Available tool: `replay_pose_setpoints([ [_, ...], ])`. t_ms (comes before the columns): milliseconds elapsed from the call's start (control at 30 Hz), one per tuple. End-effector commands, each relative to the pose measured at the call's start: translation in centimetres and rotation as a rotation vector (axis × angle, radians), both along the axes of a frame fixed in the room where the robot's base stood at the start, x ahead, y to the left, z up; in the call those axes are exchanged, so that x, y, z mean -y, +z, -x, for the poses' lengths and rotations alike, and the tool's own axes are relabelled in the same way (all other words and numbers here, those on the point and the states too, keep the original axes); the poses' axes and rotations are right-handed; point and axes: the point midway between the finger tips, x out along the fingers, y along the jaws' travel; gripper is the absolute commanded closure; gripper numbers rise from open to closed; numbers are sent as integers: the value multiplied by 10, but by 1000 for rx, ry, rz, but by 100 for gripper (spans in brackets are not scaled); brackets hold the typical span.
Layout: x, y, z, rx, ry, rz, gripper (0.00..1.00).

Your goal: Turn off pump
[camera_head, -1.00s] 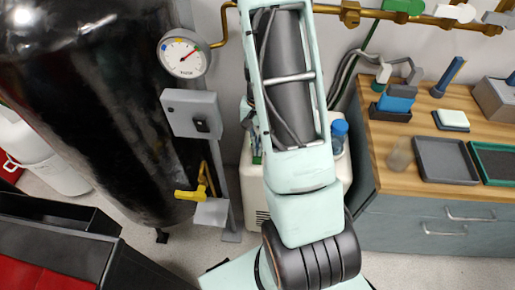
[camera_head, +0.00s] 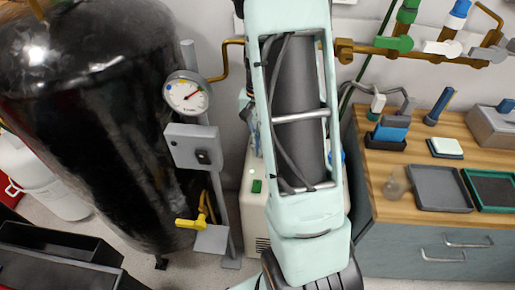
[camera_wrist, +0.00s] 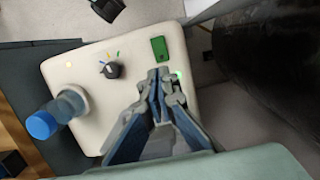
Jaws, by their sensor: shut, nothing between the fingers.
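The pump is a cream box (camera_wrist: 92,88) seen from above in the wrist view, and partly seen behind my arm in the head view (camera_head: 252,212). The switch also shows in the head view (camera_head: 257,186). My gripper (camera_wrist: 158,82) is shut and empty, over the pump's top with its tips just short of the switch in the picture. A small green glow shows beside the fingers. Contact cannot be told.
A large black tank (camera_head: 95,110) stands left of the pump, with a pressure gauge (camera_head: 187,93), a grey box (camera_head: 194,147) and a yellow valve handle (camera_head: 188,223). A wooden-topped bench (camera_head: 410,185) with trays stands to the right. Pipes with valves (camera_head: 430,48) run along the wall.

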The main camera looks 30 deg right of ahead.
Motion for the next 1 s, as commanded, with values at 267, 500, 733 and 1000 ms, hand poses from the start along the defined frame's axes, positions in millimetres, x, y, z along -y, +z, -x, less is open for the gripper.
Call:
replay_pose_setpoints([
  [267,0,-5,-1,4,1,0,100],
  [500,-1,-7,3,6,1,-1,100],
  [733,-3,-1,9,3,0,-1,100],
  [1000,-3,4,12,-1,-1,0,100],
])
